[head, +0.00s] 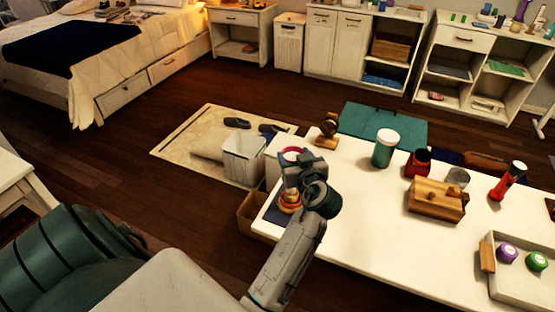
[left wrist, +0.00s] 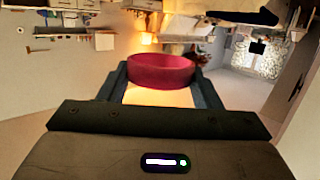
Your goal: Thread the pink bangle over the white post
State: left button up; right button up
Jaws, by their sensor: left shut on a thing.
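The pink bangle (head: 292,151) is held at the tip of my left gripper (head: 297,160), near the left end of the white table. In the left wrist view the bangle (left wrist: 160,70) spans the space between the two fingers of the gripper (left wrist: 160,84), which is shut on it. Orange and gold rounded pieces (head: 290,201) stand on a dark patch just below the gripper, partly hidden by it. I cannot make out the white post; the gripper and arm cover that part of the table. My right gripper is not in view.
The white table (head: 365,228) carries a white-lidded green jar (head: 385,148), a red pot (head: 418,163), a wooden box (head: 437,200), a red bottle (head: 508,181) and a tray (head: 515,285). A small wooden stand (head: 328,131) is near the far edge. The middle front is clear.

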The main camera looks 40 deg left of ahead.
pick_arm(q)
jog(key=f+b, duration=0.3)
jog(key=f, duration=0.1)
jog(key=f+b, duration=0.3)
jog(key=f, duration=0.1)
jog(key=shift+w+b, duration=0.2)
jog(key=shift+b, duration=0.1)
jog(key=shift+f+b, duration=0.35)
jog(key=shift+b, duration=0.05)
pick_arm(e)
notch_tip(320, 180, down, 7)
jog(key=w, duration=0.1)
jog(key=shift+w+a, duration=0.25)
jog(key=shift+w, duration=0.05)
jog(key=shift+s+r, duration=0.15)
pick_arm(q)
jog(key=o, duration=1)
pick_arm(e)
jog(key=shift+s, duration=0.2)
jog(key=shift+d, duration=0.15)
